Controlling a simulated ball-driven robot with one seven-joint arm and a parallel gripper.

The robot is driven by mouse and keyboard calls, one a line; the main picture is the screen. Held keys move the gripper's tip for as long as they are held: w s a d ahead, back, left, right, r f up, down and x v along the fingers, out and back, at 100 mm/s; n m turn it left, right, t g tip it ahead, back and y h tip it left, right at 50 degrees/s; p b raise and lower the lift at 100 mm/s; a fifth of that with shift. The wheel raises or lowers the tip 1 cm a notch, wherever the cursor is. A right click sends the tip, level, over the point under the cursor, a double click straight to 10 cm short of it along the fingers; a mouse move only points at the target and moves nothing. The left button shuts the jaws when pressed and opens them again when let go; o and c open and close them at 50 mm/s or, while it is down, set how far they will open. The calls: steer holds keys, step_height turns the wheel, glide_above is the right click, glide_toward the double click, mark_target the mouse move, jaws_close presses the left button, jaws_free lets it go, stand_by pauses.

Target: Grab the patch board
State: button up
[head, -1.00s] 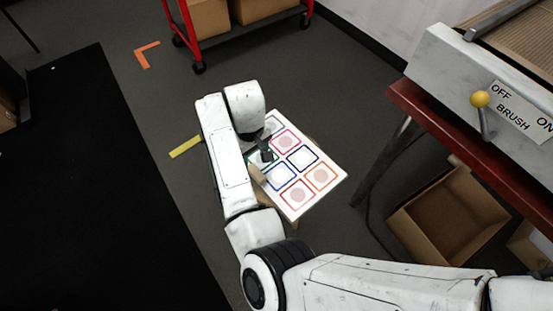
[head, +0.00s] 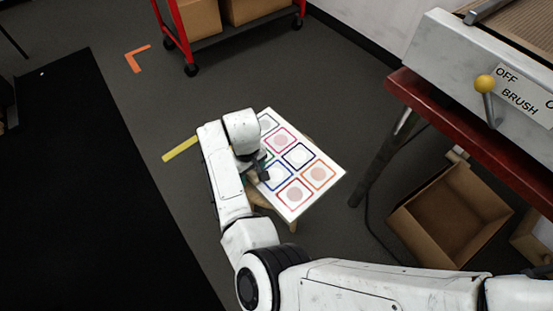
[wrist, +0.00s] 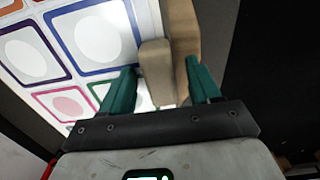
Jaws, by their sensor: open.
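The patch board (head: 325,157) is a white panel with coloured square outlines, several holding pale round patches. It lies on a low wooden stand (head: 257,196), mostly hidden beneath it. My gripper (head: 264,173) is at the board's left edge, and my arm hides part of that edge. In the wrist view the board (wrist: 110,68) fills the upper left. There my gripper (wrist: 158,82) has its two teal fingers apart, with a tan rounded block (wrist: 155,62) between them at the board's edge. I cannot tell whether either finger touches it.
A red-edged table (head: 420,97) with a machine and yellow-knobbed lever (head: 485,84) stands to the right. An open cardboard box (head: 450,210) is beneath it. A red cart (head: 205,40) with boxes is at the back. Black mat (head: 90,190) and clear floor lie left.

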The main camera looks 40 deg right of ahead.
steer(key=shift+c, duration=0.4)
jaws_close()
steer(key=shift+r, duration=0.1)
